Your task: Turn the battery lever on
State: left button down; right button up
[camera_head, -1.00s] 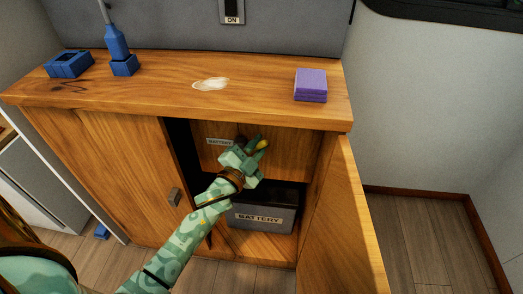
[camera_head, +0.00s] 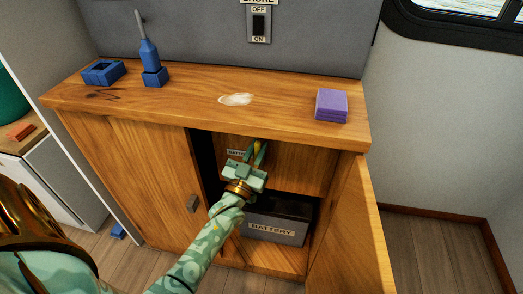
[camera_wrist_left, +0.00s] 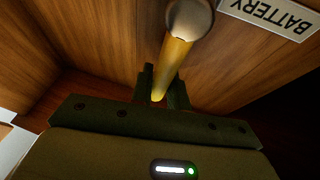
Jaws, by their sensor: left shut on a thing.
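The battery lever (camera_wrist_left: 178,58) is a yellow rod with a round grey end, on the wooden back panel inside the open cabinet. In the left wrist view its yellow end lies between the dark fingers of my left gripper (camera_wrist_left: 161,86). In the head view my left gripper (camera_head: 258,154) reaches into the cabinet's upper opening, shut on the lever and hiding most of it. A white BATTERY label (camera_wrist_left: 270,16) is beside the lever. My right gripper is not in view.
A grey battery box (camera_head: 273,228) stands on the cabinet floor below my gripper. The open cabinet door (camera_head: 352,235) is to the right, the closed door (camera_head: 150,175) to the left. A purple block (camera_head: 331,105) and blue items (camera_head: 152,65) are on the counter.

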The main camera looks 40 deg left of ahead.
pick_arm(q)
jog(key=shift+s+a+f+n, duration=0.1)
jog(key=shift+a+n, duration=0.05)
jog(key=shift+n, duration=0.25)
jog(key=shift+y, duration=0.4)
jog(key=c, duration=1.3)
grip_release()
jog(key=shift+s+a, duration=0.1)
jog(key=shift+c, duration=0.2)
